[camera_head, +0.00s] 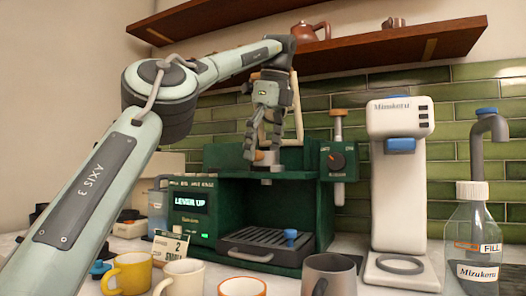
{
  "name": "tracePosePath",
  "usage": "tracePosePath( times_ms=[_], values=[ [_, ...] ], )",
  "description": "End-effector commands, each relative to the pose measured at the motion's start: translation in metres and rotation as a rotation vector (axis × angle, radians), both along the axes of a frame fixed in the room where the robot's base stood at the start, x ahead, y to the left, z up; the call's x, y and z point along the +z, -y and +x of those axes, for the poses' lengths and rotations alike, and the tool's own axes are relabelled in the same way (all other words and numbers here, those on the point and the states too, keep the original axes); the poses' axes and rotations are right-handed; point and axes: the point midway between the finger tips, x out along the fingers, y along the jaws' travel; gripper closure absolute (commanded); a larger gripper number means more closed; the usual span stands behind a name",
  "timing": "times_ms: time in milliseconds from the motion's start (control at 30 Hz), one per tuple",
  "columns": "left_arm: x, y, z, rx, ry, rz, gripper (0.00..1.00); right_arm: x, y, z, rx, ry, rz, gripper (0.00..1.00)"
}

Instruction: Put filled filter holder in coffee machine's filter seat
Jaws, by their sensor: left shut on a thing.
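The coffee machine (192,214) is dark green, with a display reading "LEVER UP" and an open bay above a black drip tray (262,243). My left gripper (263,150) points down in front of the machine's upper part. It is shut on a small grey metal piece (267,159) at the top of the bay; I cannot tell whether this is the filter holder. The fingers hide part of it. A small blue-topped piece (290,236) stands on the drip tray. The filter seat is not clearly visible. My right gripper is not in view.
Several cups stand along the front, including a yellow mug (131,272) and a grey mug (329,277). A white machine (399,190) and a bottle (472,245) stand right. A wooden shelf (400,43) hangs above. A small sign (171,248) stands front left.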

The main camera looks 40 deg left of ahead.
Motion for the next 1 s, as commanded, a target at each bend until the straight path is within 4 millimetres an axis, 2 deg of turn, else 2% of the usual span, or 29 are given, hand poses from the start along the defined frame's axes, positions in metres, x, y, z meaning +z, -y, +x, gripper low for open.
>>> tracePosePath(
  times_ms=[1000],
  values=[
    [-0.0081,0.0004,-0.0002,0.000,0.001,-0.001,0.42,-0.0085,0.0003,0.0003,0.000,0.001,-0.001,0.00]
  ],
)
